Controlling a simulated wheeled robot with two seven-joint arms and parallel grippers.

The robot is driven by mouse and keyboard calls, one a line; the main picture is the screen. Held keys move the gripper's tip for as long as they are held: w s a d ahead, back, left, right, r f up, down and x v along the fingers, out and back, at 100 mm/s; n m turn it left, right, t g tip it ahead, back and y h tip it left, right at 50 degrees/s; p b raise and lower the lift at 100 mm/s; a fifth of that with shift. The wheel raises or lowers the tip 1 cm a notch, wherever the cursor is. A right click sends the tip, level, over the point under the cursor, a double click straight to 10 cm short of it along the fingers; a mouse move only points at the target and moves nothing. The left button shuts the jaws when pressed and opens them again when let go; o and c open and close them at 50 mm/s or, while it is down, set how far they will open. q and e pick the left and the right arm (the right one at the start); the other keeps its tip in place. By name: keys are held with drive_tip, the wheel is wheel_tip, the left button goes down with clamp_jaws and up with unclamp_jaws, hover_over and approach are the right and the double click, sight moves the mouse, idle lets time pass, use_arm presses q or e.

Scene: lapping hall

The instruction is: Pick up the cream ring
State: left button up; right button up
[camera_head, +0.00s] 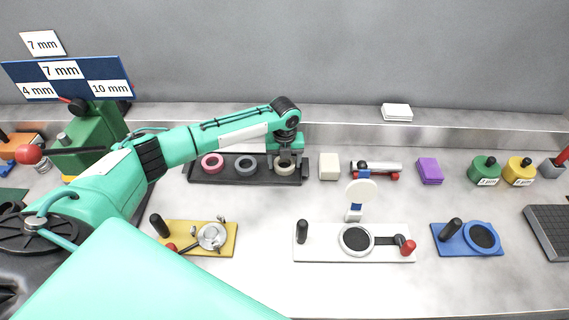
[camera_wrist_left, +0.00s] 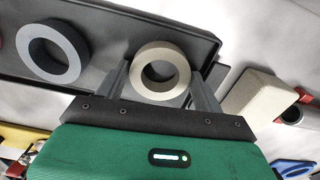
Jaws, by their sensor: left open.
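The cream ring (camera_head: 284,168) lies at the right end of a dark tray (camera_head: 233,179), beside a grey ring (camera_head: 246,165) and a pink ring (camera_head: 212,163). My left gripper (camera_head: 285,160) is open right over the cream ring. In the left wrist view the cream ring (camera_wrist_left: 160,70) sits between the two spread fingers of the left gripper (camera_wrist_left: 160,84), one finger on each side. I cannot tell whether the fingers touch it. The grey ring (camera_wrist_left: 52,52) is to the left of the fingers. My right gripper is not in view.
A cream block (camera_head: 328,166) stands just right of the tray and also shows in the left wrist view (camera_wrist_left: 262,93). A metal cylinder piece (camera_head: 377,168) and a purple block (camera_head: 430,170) stand further right. Yellow, white and blue fixtures lie nearer the front.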

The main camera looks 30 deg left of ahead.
use_arm(q)
drive_tip(key=c, duration=0.8)
drive_tip(key=shift+o, duration=0.2)
drive_tip(key=shift+r, duration=0.1)
